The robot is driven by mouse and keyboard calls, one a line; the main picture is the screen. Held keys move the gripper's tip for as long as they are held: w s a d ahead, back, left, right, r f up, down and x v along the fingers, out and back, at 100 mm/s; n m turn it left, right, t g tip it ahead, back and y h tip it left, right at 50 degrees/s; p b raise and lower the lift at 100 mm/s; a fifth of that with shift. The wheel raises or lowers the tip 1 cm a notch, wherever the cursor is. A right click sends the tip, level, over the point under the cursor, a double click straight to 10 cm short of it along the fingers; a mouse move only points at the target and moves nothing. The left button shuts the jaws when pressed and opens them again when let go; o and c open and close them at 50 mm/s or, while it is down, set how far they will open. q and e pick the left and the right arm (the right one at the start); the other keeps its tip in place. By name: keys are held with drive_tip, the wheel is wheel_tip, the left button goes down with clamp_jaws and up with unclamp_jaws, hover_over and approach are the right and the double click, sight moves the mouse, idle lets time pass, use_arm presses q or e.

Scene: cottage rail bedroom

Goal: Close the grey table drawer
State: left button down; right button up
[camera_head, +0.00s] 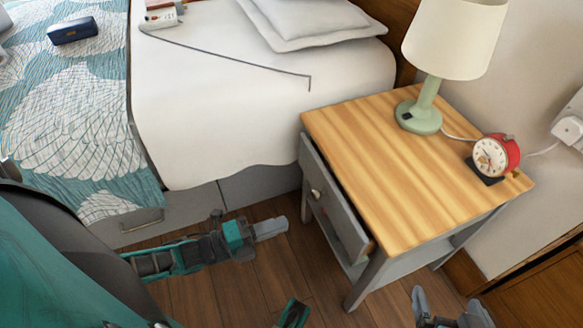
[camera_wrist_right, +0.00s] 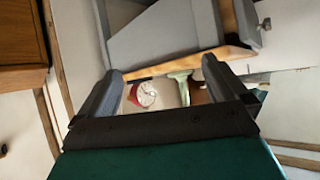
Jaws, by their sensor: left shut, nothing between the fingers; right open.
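The grey table (camera_head: 385,275) has a striped wooden top. Its grey drawer (camera_head: 335,205) with a round knob (camera_head: 316,194) stands slightly open, with a dark gap behind its front panel. My left gripper (camera_head: 272,229) is shut and empty, left of the drawer front and apart from it. My right gripper (camera_head: 447,306) is open and empty, low in front of the table's near side. In the right wrist view the table appears upside down beyond the open fingers of the right gripper (camera_wrist_right: 165,86). The drawer's knob (camera_wrist_right: 266,23) shows there at upper right.
A green lamp (camera_head: 424,113) and a red alarm clock (camera_head: 495,156) stand on the tabletop. The bed (camera_head: 235,110) is left of the table, with a drawer base below. Wooden floor (camera_head: 285,265) is clear between my left gripper and the table.

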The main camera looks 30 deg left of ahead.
sight(339, 203)
use_arm(q)
drive_tip(key=b+x, duration=0.2)
drive_tip(key=x, duration=0.9)
drive_tip(key=shift+w+d, duration=0.15)
drive_tip(key=shift+d, duration=0.05)
drive_tip(key=shift+w+d, duration=0.3)
drive_tip(key=shift+w, duration=0.1)
use_arm(e)
drive_tip(key=shift+w+a+f, duration=0.1)
drive_tip(key=shift+a+f, duration=0.25)
drive_tip(key=shift+f, duration=0.1)
use_arm(q)
drive_tip(key=shift+w, duration=0.1)
